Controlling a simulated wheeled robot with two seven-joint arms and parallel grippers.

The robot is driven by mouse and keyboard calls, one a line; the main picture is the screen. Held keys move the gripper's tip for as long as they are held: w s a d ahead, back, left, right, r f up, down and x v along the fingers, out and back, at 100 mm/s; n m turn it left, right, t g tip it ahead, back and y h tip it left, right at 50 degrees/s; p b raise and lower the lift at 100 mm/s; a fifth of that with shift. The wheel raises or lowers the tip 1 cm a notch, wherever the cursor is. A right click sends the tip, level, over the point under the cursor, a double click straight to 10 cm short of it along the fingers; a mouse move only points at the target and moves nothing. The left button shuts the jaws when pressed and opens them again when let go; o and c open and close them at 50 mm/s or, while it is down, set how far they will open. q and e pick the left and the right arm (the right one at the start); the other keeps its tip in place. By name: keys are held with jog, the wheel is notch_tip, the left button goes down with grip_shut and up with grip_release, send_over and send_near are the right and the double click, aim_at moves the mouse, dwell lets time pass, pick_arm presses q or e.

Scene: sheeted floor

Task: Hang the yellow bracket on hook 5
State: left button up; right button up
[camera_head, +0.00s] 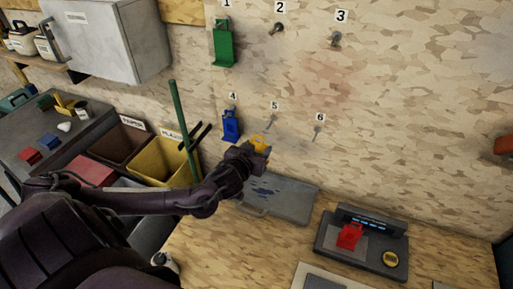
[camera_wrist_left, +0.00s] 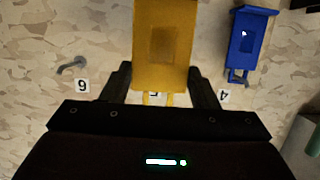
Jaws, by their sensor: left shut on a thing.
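My left gripper (camera_head: 254,150) is shut on the yellow bracket (camera_head: 261,142), close to the board. In the left wrist view the yellow bracket (camera_wrist_left: 165,45) sits between the two fingers (camera_wrist_left: 162,85). Hook 5 (camera_head: 271,121) is on the board, a little above and right of the bracket in the head view. In the wrist view the bracket hides hook 5 and part of its label. I cannot tell whether the bracket touches the hook. My right gripper is not in view.
A blue bracket (camera_head: 231,125) hangs on hook 4, beside the yellow one. Hook 6 (camera_head: 317,132) is bare. A green bracket (camera_head: 223,45) hangs on hook 1; hooks 2 and 3 are bare. A red bracket (camera_head: 349,236) rests on a dark device (camera_head: 376,262). A green pole (camera_head: 181,115) stands left.

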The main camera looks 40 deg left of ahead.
pick_arm(q)
jog(key=shift+w+f+b, duration=0.1)
jog(key=shift+w+b, duration=0.35)
jog(key=shift+w, duration=0.25)
jog(key=shift+w+a, duration=0.2)
jog(key=shift+w, duration=0.3)
jog(key=shift+w+a+f+b, duration=0.1)
jog(key=shift+w+a+b, duration=0.05)
jog(key=shift+w+b, duration=0.55)
jog(key=shift+r+b+x, duration=0.15)
jog(key=shift+b+x, duration=0.55)
jog(key=shift+x, duration=0.8)
jog(key=shift+r+b+x, duration=0.1)
jog(key=shift+b+x, duration=0.55)
jog(key=shift+x, duration=0.8)
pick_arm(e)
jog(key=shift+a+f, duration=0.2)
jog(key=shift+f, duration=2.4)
pick_arm(q)
jog(key=shift+w, duration=0.1)
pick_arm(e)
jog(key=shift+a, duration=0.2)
pick_arm(q)
jog(key=o, duration=1.1)
jog(key=shift+o, duration=0.3)
